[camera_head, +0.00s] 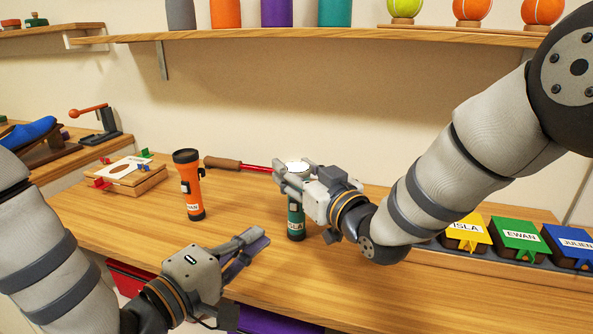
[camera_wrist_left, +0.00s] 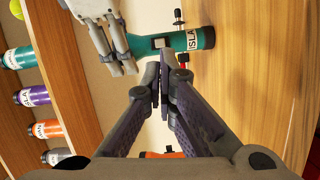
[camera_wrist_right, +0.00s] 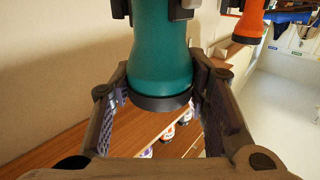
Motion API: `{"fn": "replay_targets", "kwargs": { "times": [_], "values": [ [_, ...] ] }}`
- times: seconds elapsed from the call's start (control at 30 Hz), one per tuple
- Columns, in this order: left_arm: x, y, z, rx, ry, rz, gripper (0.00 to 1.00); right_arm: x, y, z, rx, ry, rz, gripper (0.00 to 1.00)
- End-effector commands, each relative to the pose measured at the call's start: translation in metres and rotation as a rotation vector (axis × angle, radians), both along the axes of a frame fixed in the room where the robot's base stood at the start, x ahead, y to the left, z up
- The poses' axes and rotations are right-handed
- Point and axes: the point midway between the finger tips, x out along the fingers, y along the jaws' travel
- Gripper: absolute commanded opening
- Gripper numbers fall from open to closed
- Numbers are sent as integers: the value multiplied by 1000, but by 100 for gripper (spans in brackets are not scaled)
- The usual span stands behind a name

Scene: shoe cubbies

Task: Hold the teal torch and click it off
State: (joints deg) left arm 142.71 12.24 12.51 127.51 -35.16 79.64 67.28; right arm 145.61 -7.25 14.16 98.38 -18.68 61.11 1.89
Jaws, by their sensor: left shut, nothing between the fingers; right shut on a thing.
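The teal torch (camera_head: 296,222) is upright near the middle of the wooden bench, its top face bright white. My right gripper (camera_head: 290,182) is shut around its upper part, just below the top. In the right wrist view the teal torch (camera_wrist_right: 162,45) sits between the fingers. I cannot tell whether its base touches the bench. My left gripper (camera_head: 258,246) is shut and empty, low in front of and left of the torch. In the left wrist view, the torch (camera_wrist_left: 195,39) shows a grey switch and an ISLA label just beyond my left fingertips (camera_wrist_left: 162,75).
An orange torch (camera_head: 188,185) stands to the left. Behind it lie a red rod with a wooden handle (camera_head: 225,163) and a small wooden box (camera_head: 125,176). Named yellow, green (camera_head: 517,238) and blue blocks line the right. A shelf (camera_head: 300,36) with bottles and balls runs above.

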Motion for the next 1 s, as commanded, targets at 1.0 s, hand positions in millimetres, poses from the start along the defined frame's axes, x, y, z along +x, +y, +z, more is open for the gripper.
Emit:
{"fn": "replay_targets", "kwargs": {
  "times": [1.0],
  "values": [
    [45, -52, -15, 325, -520, -430, 0, 0, 0, 0, 0, 0, 0, 10]
  ]
}}
